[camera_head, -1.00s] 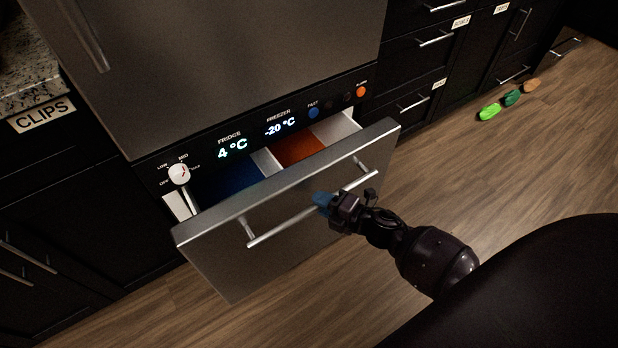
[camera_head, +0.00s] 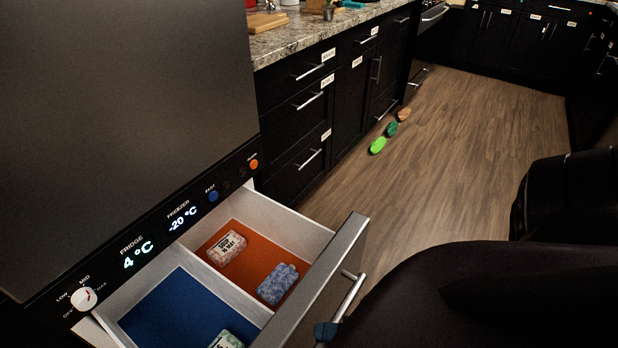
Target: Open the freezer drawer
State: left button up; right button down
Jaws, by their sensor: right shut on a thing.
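The freezer drawer (camera_head: 322,268) stands well out from the fridge body at the lower middle. Its inside shows a blue-floored compartment on the left and an orange-floored one on the right, with a white divider between. The silver drawer handle (camera_head: 350,296) is on the front panel and runs off at the bottom edge. My right gripper (camera_head: 326,332) is shut on the handle at the bottom edge; only its blue fingertip part shows, and my dark arm hides the rest. My left gripper is not in view.
Two frozen packages (camera_head: 227,247) (camera_head: 277,284) lie in the orange compartment, and another (camera_head: 227,340) in the blue one. The control panel (camera_head: 150,240) is above the drawer. Green and tan pads (camera_head: 378,146) lie on the floor near the cabinets. The wooden floor (camera_head: 480,140) beyond is clear.

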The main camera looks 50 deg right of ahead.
jog(key=shift+s, duration=0.6)
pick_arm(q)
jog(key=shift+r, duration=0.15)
pick_arm(e)
jog(key=c, duration=1)
grip_release()
jog(key=shift+o, duration=0.2)
pick_arm(q)
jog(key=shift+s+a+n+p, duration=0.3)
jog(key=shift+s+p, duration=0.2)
jog(key=shift+p, duration=0.15)
pick_arm(e)
jog(key=v, duration=1.1)
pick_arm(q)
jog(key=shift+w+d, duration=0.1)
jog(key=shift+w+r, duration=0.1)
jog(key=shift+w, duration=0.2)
